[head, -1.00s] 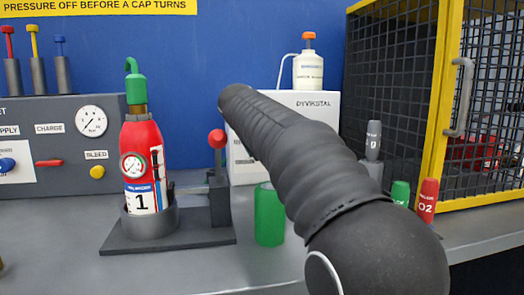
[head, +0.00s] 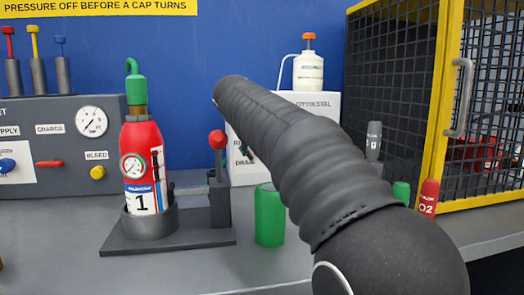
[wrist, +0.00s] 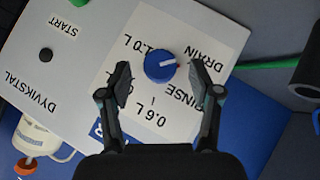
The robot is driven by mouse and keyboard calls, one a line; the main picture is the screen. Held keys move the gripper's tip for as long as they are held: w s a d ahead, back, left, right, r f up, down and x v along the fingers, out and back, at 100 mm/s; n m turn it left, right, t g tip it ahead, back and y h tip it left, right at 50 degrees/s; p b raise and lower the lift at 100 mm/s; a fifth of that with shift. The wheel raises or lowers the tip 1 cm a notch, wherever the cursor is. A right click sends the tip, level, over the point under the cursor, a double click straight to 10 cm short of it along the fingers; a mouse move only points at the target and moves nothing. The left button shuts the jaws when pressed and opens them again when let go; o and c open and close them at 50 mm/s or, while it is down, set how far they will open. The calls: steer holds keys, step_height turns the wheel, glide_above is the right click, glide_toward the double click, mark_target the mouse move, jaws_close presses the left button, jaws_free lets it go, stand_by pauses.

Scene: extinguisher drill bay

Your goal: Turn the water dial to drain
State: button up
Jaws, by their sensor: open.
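The water dial (wrist: 160,66) is a round blue knob on a white label panel (wrist: 120,88), seen upside down in the wrist view. My gripper (wrist: 160,74) is open, one finger on each side of the dial. Whether the fingers touch it I cannot tell. In the head view the white DYVIKSTAL box (head: 318,99) stands behind my arm, which hides the dial and gripper.
A red extinguisher (head: 142,150) stands in a holder beside a red-knobbed lever (head: 217,140). A green cup (head: 269,215) stands on the bench before the box. A white bottle (head: 308,70) sits on the box. A yellow-framed mesh cage (head: 437,120) is at right.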

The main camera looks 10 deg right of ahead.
steer(key=v, duration=0.9)
